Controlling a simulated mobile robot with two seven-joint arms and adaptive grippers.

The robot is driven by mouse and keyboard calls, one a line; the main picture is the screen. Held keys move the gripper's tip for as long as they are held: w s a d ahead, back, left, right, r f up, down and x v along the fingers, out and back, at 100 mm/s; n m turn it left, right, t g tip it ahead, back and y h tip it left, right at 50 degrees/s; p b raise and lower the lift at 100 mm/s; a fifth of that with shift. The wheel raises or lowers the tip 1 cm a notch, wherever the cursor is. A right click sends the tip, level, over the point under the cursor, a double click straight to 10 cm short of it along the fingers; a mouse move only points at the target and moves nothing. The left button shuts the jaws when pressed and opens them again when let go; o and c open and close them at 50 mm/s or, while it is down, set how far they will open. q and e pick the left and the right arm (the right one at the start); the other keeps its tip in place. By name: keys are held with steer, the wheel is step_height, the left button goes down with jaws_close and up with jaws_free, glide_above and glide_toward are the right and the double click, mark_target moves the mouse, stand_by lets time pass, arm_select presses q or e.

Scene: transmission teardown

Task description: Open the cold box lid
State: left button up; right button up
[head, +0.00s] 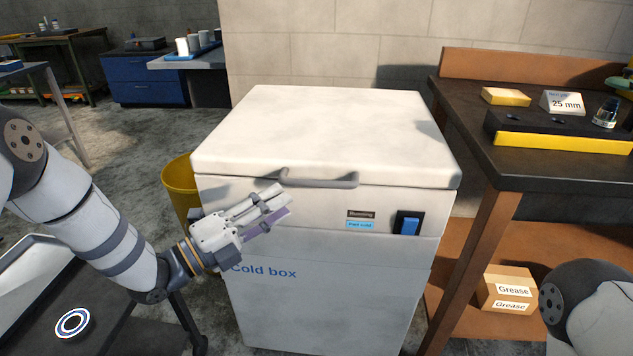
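The cold box (325,285) is a white chest with "Cold box" lettering, standing in the middle of the head view. Its lid (320,130) is shut, lying flat on the body. A grey bar handle (318,180) runs along the lid's front edge. My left gripper (277,207) is in front of the box's upper front face, below and left of the handle and apparently apart from it. Its fingers point right and slightly up. The finger gap is not clear from this angle, and I see nothing held. My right arm shows only at the lower right edge; its gripper is out of view.
A yellow bin (181,185) stands left of the box. A dark workbench (460,100) with a yellow block (506,96) is close on the right, with a grease carton (509,290) on its lower shelf. A tray with a ring (72,322) is at lower left. Space above the lid is clear.

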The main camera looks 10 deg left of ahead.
mark_target(314, 186)
arm_select(q)
steer(key=x, duration=1)
steer(key=shift+b, duration=0.35)
jaws_close()
